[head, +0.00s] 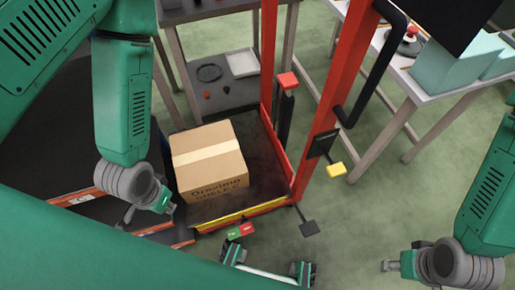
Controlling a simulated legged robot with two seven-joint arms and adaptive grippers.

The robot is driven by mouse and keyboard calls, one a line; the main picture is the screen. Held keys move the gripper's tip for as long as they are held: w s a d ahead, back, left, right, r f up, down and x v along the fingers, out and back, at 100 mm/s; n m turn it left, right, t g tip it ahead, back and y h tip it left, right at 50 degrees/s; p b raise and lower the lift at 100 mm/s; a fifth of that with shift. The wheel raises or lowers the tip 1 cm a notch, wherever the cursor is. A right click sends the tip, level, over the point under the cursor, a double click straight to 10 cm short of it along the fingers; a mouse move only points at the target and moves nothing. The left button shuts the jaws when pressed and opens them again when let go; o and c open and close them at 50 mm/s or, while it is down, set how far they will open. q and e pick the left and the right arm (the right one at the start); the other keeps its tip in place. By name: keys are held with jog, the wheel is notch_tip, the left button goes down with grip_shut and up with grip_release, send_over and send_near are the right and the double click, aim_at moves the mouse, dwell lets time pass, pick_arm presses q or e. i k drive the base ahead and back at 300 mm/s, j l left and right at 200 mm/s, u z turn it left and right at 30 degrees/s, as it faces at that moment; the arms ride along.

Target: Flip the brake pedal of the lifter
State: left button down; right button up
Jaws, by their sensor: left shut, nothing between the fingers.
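The lifter has a red upright frame (338,75) and a dark platform (255,145) with a yellow front edge. Several pedal-like parts show on or near it: a yellow pad (336,169) at the right, a dark pad (309,228) low in front, a red pad (288,80) at the upper post and a red-and-green piece (240,231) by the front edge. I cannot tell which is the brake pedal. My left gripper (148,208) is shut and empty, left of the platform's front corner. My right gripper (390,266) is at the lower right, apart from the lifter; its fingers are unclear.
A cardboard box (208,160) sits on the platform. A conveyor-like dark surface (50,150) lies at the left. A table (420,85) with teal boxes (460,65) stands at the upper right. Green floor (390,205) is clear between the lifter and my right arm.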

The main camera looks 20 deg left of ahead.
aim_at(246, 229)
jog(key=k+j+z, duration=0.1)
jog(key=k, duration=0.2)
jog(key=k+j, duration=0.1)
jog(key=k, duration=0.2)
jog(key=k+j, duration=0.15)
jog(key=k, duration=0.15)
jog(key=k+j+u, duration=0.1)
jog(key=u, duration=0.15)
